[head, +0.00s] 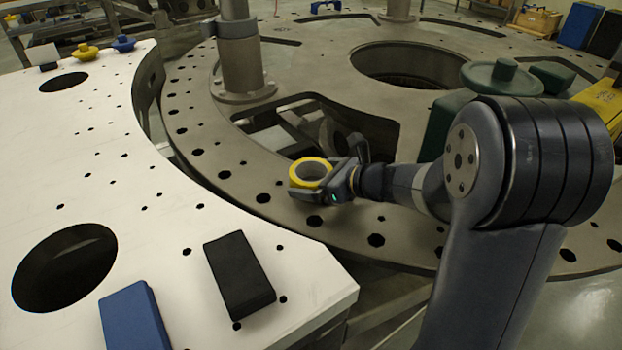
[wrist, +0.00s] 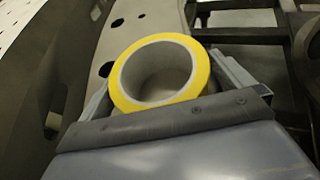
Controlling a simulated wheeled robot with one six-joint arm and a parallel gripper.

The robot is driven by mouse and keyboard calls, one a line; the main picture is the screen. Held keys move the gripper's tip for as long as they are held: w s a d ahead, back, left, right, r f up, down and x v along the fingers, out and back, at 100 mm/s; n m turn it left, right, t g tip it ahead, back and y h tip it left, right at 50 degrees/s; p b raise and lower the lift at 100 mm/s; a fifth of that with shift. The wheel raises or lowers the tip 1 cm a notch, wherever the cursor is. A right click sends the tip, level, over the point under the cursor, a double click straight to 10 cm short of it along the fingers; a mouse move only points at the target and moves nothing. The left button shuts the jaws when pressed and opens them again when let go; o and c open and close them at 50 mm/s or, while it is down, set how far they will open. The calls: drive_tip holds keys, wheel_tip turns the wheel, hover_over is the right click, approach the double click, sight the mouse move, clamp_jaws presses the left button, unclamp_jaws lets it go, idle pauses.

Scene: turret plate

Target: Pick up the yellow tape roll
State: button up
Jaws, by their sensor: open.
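The yellow tape roll (head: 311,172) has a grey inner core and lies on the rim of the round metal turret plate (head: 190,120) in the head view. My gripper (head: 308,178) is open, with its two fingers on either side of the roll. In the wrist view the roll (wrist: 160,72) lies between the two fingers of my gripper (wrist: 162,85). I cannot tell whether the fingers touch it. The front edge of my gripper's body hides the near part of the roll in the wrist view.
A white perforated plate (head: 110,190) at the left bears a black block (head: 239,273) and a blue block (head: 135,318). A metal post (head: 240,60) stands on the turret plate. A large cutout (head: 330,125) opens behind the roll.

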drive_tip(key=shift+w+a+f, duration=0.25)
drive_tip(key=shift+w+a, duration=0.05)
drive_tip(key=shift+a, duration=0.15)
drive_tip(key=c, duration=0.9)
drive_tip(key=shift+r, duration=0.15)
drive_tip(key=shift+c, duration=0.2)
